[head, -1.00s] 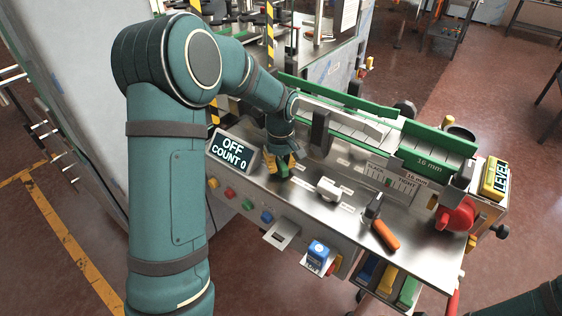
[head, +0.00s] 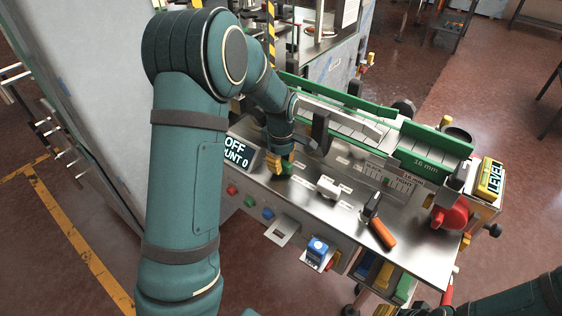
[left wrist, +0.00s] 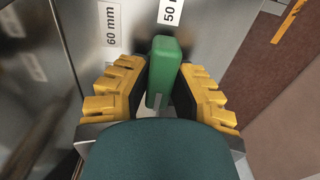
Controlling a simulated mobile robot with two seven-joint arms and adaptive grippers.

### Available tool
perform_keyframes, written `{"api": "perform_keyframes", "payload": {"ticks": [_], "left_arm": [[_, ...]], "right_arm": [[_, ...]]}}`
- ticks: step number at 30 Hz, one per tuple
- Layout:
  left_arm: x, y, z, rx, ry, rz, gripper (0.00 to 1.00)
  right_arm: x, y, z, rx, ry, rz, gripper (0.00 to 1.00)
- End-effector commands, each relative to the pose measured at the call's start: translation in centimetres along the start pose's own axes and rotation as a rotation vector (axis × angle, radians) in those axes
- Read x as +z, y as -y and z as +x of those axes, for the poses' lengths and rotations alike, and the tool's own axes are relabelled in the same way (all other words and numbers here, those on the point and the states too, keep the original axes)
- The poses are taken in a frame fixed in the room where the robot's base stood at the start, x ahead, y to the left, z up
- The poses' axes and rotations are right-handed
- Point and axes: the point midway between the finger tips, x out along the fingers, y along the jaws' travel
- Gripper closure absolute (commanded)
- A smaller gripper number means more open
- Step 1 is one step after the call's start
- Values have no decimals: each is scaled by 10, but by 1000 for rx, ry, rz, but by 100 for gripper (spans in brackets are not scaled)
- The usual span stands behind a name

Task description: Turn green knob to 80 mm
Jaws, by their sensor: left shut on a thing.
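The green knob (left wrist: 165,68) is a narrow upright green bar in the left wrist view, between the yellow fingers of my left gripper (left wrist: 158,95). My left gripper is shut on it. A label reading 50 mm (left wrist: 171,10) is just beyond the knob's far end, and a label reading 60 mm (left wrist: 110,24) is to its left. In the head view my left gripper (head: 281,167) is low over the steel top (head: 330,215), beside the OFF display, and mostly covers the knob. An 80 mm mark cannot be read.
The display (head: 240,153) reads OFF and COUNT 0. Green guide rails (head: 435,140) run behind. Coloured buttons (head: 250,201) line the front edge.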

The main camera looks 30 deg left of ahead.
Motion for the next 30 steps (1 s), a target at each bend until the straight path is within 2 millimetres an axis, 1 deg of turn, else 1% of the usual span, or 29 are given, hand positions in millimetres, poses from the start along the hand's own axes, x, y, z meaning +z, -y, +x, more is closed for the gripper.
{"api": "perform_keyframes", "payload": {"ticks": [10,11,12,13,23,26,29,30], "left_arm": [[1,2,2,-7,2,-2,100],[1,2,2,-7,2,-2,72],[1,2,2,-7,2,-2,58],[1,2,2,-6,2,-1,48],[0,0,0,-2,1,-1,47],[0,0,-7,0,0,-1,47],[1,-1,-21,3,0,-1,47],[1,-1,-28,3,0,-1,47]], "right_arm": [[0,0,0,0,-1,0,53],[0,0,0,0,-1,0,53],[0,0,0,0,0,0,53],[0,0,0,0,0,0,53],[0,0,0,0,-1,0,53],[0,0,0,0,-1,0,53],[0,0,0,0,-1,0,53],[0,0,0,0,0,0,53]]}}
